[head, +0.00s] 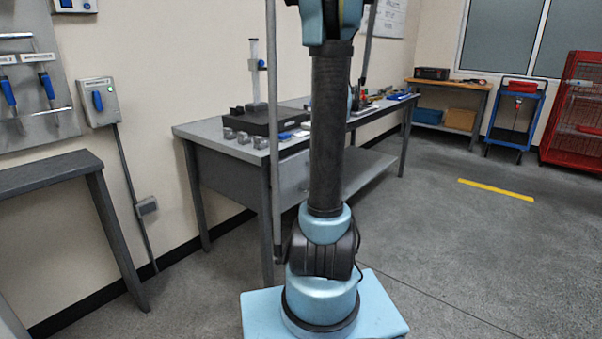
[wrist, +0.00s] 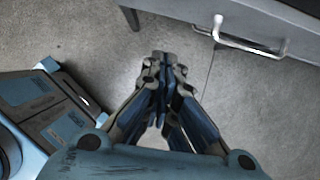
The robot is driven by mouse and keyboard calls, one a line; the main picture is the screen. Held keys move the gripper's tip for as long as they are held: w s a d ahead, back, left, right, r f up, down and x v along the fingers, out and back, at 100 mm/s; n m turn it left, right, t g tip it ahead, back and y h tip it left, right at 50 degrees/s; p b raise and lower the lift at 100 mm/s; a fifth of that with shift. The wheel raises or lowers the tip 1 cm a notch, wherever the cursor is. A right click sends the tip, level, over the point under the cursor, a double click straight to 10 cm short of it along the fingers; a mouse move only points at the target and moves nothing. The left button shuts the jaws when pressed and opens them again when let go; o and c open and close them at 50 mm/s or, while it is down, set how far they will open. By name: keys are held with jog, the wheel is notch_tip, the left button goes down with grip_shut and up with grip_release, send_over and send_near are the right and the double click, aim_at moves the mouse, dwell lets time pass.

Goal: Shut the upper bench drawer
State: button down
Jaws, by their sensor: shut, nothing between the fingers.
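My gripper (wrist: 163,62) is shut and empty in the wrist view, with the floor beneath its fingertips. A grey drawer front (wrist: 268,18) with a silver bar handle (wrist: 245,40) shows at the upper right of that view. The handle is to the right of my fingertips and apart from them. I cannot tell if this is the upper drawer or how far it stands out. In the head view the grey bench (head: 208,130) stands against the wall with a grey drawer unit (head: 228,182) under its near end. My arm hides part of the bench front, and my gripper is out of that view.
A bench leg (head: 265,215) stands at the near corner. A dark side table (head: 50,172) is at left.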

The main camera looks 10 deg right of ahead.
aim_at(294, 168)
jog(key=w+a+f, duration=0.4)
jog(key=w+f, duration=0.2)
jog(key=f, duration=0.3)
jog(key=shift+a+f, duration=0.2)
jog(key=shift+a, duration=0.15)
dwell(0.4)
